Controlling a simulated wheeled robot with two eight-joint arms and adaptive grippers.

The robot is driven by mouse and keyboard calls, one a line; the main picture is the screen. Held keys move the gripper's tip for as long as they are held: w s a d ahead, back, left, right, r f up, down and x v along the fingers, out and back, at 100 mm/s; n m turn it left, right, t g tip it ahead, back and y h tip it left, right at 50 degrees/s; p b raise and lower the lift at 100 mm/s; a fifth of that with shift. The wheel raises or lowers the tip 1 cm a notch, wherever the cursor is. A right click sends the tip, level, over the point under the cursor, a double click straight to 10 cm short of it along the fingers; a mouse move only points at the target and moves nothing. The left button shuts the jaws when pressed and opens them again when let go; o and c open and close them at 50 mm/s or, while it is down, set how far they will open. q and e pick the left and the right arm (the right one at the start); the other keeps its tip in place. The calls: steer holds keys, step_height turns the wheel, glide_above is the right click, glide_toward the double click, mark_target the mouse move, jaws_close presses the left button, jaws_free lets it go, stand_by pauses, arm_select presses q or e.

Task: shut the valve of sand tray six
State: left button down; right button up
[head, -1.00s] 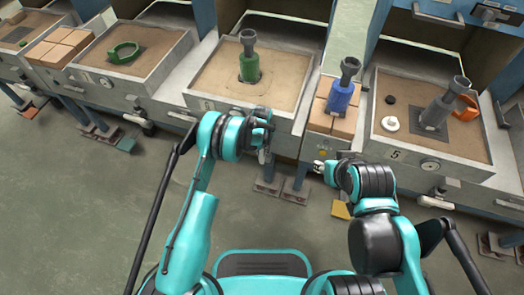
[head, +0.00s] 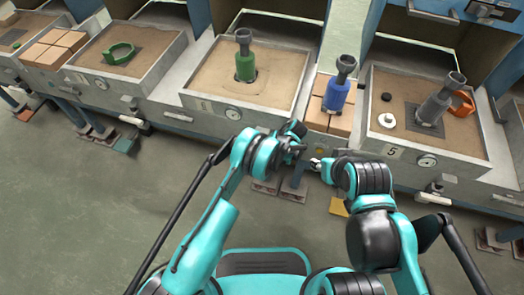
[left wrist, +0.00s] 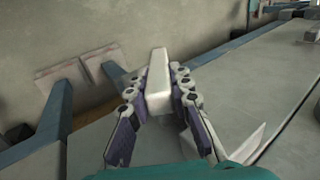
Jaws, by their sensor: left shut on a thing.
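The middle sand tray (head: 193,92) has a dial on its front; its number is too faint to read. My left gripper (head: 301,139) is at the tray's front, below its right end, and hides the valve there in the head view. In the left wrist view my left gripper (left wrist: 158,108) is shut on a white valve handle (left wrist: 158,76), which lies lengthwise between its fingers. My right gripper (head: 316,163) hangs just right of the left one, in front of the bench, with nothing seen in it; its fingers are too small to judge.
A green shell (head: 245,65) stands in the middle tray. A blue shell (head: 336,94) stands on bricks (head: 340,125) to the right. The tray marked 5 (head: 470,162) holds a grey shell (head: 434,106) and an orange ring. Its white valve handle (head: 433,199) is below. The floor in front is open.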

arm_select(q)
steer(key=shift+d+f+y, duration=0.1)
steer(key=shift+y, duration=0.3)
steer(key=c, duration=1.4)
jaws_free()
steer(key=shift+o, duration=0.2)
steer(key=v, duration=1.2)
steer(key=shift+s, duration=0.15)
